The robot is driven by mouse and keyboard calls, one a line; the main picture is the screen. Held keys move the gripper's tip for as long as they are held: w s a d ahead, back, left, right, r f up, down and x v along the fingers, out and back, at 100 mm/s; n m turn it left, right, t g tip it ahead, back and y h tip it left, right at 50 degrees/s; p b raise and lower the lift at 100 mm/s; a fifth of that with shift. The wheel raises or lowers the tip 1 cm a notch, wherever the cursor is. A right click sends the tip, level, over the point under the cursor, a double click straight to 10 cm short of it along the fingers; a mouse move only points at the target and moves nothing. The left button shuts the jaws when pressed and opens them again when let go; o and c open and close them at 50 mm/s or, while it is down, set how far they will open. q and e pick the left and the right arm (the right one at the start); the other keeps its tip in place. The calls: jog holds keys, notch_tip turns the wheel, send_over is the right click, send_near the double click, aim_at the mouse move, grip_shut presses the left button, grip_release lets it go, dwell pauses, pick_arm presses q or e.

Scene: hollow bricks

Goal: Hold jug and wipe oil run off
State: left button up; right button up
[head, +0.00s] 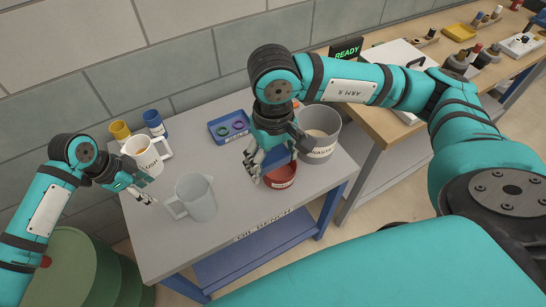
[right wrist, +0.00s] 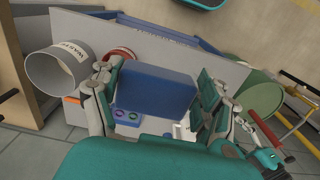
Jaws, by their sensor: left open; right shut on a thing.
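A pale translucent jug (head: 200,203) stands upright on the grey bench in the head view, its handle on the left. I cannot make out any oil run on it. My right gripper (head: 268,162) is above the bench by a red bowl (head: 283,178). In the right wrist view, my right gripper (right wrist: 160,90) is shut on a blue pad (right wrist: 155,82); its fingers mostly hide it in the head view.
A grey waste bin (head: 322,125) stands right of the bowl. A blue tray (head: 222,136) with rings lies behind. Yellow and blue cups (head: 155,122) stand at the back left. Clear bench (head: 230,210) lies between jug and bowl. A wooden table (head: 385,125) stands to the right.

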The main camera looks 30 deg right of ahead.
aim_at(167, 201)
pick_arm(q)
jog(key=b+x, duration=0.6)
jog(key=x, duration=0.3)
jog(key=shift+d+f+b, duration=0.15)
jog(key=shift+f+b, duration=0.15)
grip_shut()
dwell(1.0)
